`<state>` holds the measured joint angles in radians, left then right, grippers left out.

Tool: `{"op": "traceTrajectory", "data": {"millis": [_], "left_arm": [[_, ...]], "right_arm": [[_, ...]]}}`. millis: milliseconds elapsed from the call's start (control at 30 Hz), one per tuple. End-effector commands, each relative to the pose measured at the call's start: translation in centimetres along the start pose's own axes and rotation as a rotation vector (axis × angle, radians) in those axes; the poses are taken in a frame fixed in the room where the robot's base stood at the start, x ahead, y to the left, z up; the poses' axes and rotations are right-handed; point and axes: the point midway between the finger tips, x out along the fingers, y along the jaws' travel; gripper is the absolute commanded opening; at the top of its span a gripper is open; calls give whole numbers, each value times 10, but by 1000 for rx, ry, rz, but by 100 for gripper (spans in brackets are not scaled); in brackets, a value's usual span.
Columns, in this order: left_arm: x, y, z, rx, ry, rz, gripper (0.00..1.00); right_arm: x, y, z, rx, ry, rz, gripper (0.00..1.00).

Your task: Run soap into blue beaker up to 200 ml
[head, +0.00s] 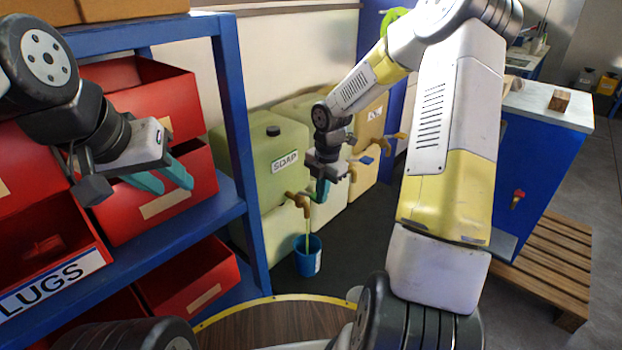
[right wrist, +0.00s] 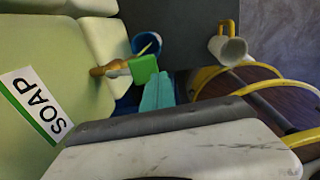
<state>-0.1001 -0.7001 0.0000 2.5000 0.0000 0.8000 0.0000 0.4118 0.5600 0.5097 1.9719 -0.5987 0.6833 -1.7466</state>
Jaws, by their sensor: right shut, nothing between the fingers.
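The pale green soap tank (head: 268,160) carries a SOAP label, also seen in the right wrist view (right wrist: 35,105). Its brass tap (head: 297,198) has a green handle (right wrist: 143,69). A thin yellow-green stream (head: 308,240) runs from the tap into the blue beaker (head: 308,262), which stands upright below. The beaker shows behind the tap in the right wrist view (right wrist: 147,40); its level and marks cannot be read. My right gripper (head: 321,192) is shut and empty, close beside the tap handle. My left gripper (head: 172,184) is open and empty before the red bins.
A blue shelf (head: 233,130) with red bins (head: 190,275) stands at the left, one labelled LUGS. More tanks (head: 365,125) with taps line the wall beyond the soap tank. A blue cabinet (head: 540,165) and a wooden pallet (head: 550,250) are at the right. Dark floor lies around the beaker.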

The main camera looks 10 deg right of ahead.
Motion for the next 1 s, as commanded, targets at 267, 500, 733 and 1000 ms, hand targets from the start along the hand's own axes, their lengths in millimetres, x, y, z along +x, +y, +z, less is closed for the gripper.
{"op": "traceTrajectory", "data": {"millis": [267, 500, 733, 1000], "left_arm": [[0, 0, 0, 0, 0, 0, 36], [0, 0, 0, 0, 0, 0, 36], [0, 0, 0, 0, 0, 0, 36], [0, 0, 0, 0, 0, 0, 36]], "right_arm": [[28, -15, -2, 0, 2, 140, 0], [40, -19, 0, 1, 1, 138, 0], [42, -21, -1, 3, 3, 134, 0], [43, -22, -1, 3, 5, 131, 0]]}}
